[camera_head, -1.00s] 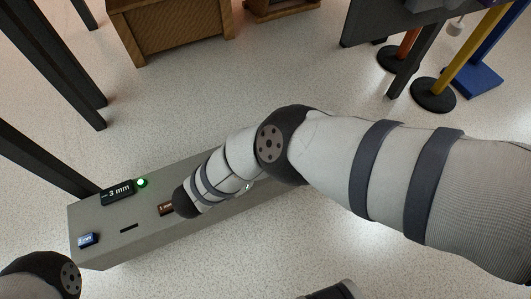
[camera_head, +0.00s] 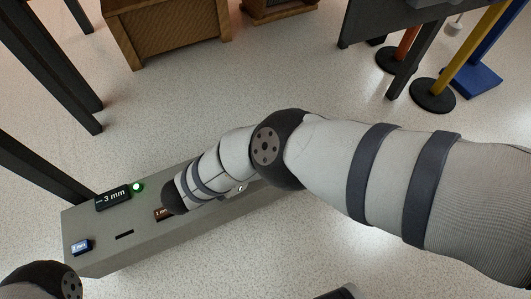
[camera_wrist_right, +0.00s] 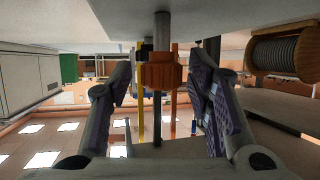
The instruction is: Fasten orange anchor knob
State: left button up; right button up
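The orange knob (camera_wrist_right: 162,73) shows in the right wrist view, on a grey vertical shaft below a pale flat surface. My right gripper (camera_wrist_right: 160,88) is open, with one finger on each side of the knob and a visible gap to both. In the head view my right arm reaches over a grey beam (camera_head: 93,225), and its gripper and the knob are hidden. Only a dark joint of my left arm shows at the lower left; my left gripper is out of view.
The beam carries a "3 mm" display (camera_head: 113,197), a lit green lamp (camera_head: 137,187), a blue label (camera_head: 81,247) and a dark slot. Dark posts (camera_head: 45,60) stand at the left. A wooden crate (camera_head: 165,35) and posts on round bases (camera_head: 432,95) stand farther back. Open floor lies between.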

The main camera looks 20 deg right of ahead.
jog(key=shift+a, duration=0.1)
jog(key=v, duration=0.6)
jog(key=shift+a+f, duration=0.1)
jog(key=shift+f, duration=0.05)
jog(key=shift+s+a+r, duration=0.2)
jog(key=shift+a+r, duration=0.15)
jog(key=shift+a, duration=0.1)
